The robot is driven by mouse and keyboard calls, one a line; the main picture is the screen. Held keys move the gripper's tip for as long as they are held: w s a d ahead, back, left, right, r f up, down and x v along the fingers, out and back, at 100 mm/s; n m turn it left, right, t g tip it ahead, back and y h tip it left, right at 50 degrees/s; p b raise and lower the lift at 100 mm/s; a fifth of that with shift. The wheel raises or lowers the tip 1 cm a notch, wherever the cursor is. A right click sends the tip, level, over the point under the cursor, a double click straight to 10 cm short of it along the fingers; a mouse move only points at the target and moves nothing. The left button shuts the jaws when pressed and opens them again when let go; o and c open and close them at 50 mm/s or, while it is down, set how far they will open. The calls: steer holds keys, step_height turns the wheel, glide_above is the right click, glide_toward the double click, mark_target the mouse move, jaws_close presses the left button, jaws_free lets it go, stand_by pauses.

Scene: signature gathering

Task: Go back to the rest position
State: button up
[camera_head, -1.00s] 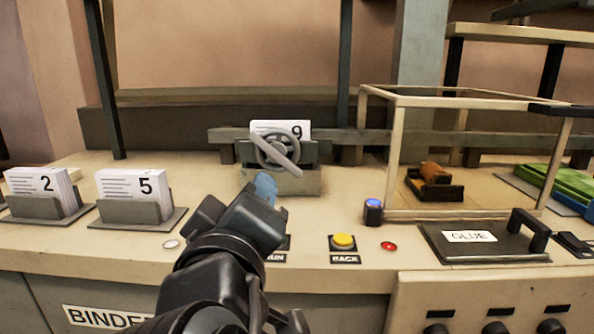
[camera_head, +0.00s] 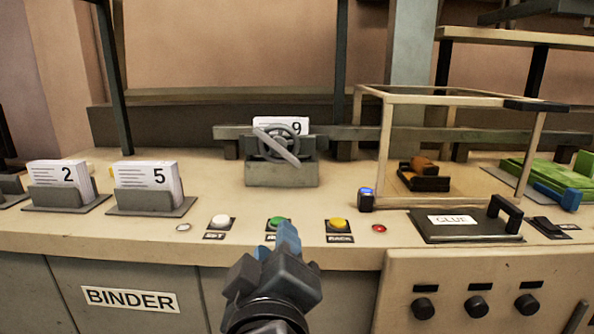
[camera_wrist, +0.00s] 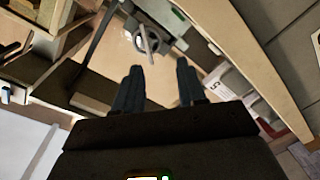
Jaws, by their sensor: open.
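My gripper (camera_head: 287,240) is in the lower middle of the head view, in front of the bench's front edge. Its blue fingertips overlap the area just below the green button (camera_head: 277,223). In the wrist view my gripper (camera_wrist: 158,85) shows two dark fingers standing apart with nothing between them. Beyond the fingers, the wrist view shows the bench top and the handwheel (camera_wrist: 147,37) at a tilt.
The bench (camera_head: 300,195) bears card stacks 2 (camera_head: 68,174) and 5 (camera_head: 150,178), a clamp with a handwheel (camera_head: 283,143) and card 9, white (camera_head: 220,221) and yellow (camera_head: 338,224) buttons, a glue lid (camera_head: 465,226) and a framed glass case (camera_head: 380,150). Space before the bench is free.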

steer(key=s+d+f+m+g+y, duration=0.1)
steer(key=s+d+f, duration=0.6)
steer(key=f, duration=0.3)
steer(key=s+d+f+m+g+y, duration=0.1)
steer(key=s+d+f, duration=0.7)
steer(key=f, duration=0.1)
steer(key=s+d+r+m+h, duration=0.1)
steer(key=s+d+m, duration=0.3)
steer(key=s, duration=0.7)
steer(key=s+d+r+m+h, duration=0.1)
steer(key=s+d+m, duration=0.3)
steer(key=s, duration=0.7)
steer(key=shift+s+d+r+g, duration=0.2)
steer(key=shift+d+g, duration=0.2)
steer(key=shift+d, duration=0.2)
steer(key=shift+f, duration=0.1)
